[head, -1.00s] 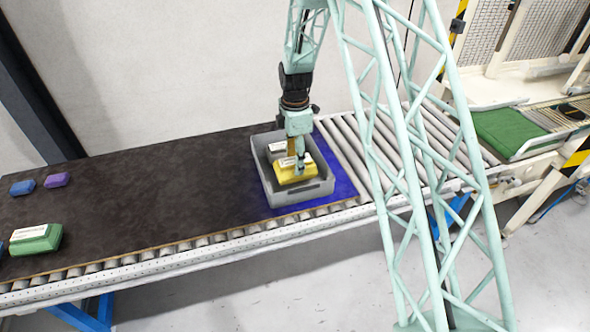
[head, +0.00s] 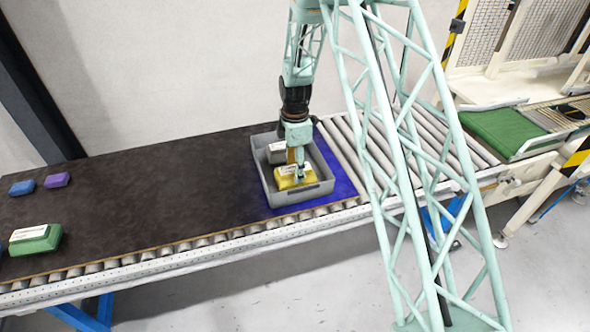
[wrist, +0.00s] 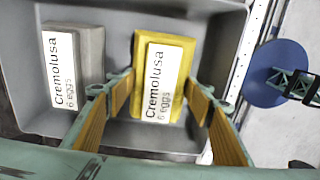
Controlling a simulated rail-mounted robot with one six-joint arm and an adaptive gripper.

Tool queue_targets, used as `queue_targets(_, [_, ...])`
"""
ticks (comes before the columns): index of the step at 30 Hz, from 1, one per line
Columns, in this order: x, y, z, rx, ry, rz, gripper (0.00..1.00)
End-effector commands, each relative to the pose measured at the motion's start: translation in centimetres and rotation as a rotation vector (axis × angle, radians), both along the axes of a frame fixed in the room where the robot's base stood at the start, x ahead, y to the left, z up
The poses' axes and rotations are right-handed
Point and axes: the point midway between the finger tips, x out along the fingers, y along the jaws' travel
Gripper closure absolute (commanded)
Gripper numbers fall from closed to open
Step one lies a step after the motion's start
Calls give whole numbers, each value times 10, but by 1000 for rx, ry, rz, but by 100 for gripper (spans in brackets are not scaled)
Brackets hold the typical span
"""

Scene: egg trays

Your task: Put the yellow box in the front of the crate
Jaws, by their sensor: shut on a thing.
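The yellow box (head: 294,177) is in the front part of the grey crate (head: 301,196), and it also shows in the wrist view (wrist: 186,48) with a white "Cremolusa 6 eggs" label. My gripper (head: 296,168) reaches down into the crate from above. In the wrist view my gripper (wrist: 160,98) has one finger on each side of the yellow box and is shut on it. Whether the box touches the crate floor is hard to tell.
A grey egg box (wrist: 75,70) lies in the crate beside the yellow one, at the back in the head view. The crate stands on a blue mat (head: 337,183). A green box (head: 35,240), a blue box (head: 22,187) and a purple box (head: 57,180) lie far left on the dark belt (head: 150,190).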

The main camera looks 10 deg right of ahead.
Motion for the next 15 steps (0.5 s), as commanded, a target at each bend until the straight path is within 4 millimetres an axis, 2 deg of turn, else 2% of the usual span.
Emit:
queue_targets(14, [0,0,-4,0,-1,0,69])
queue_targets(15, [0,0,-5,0,0,0,51])
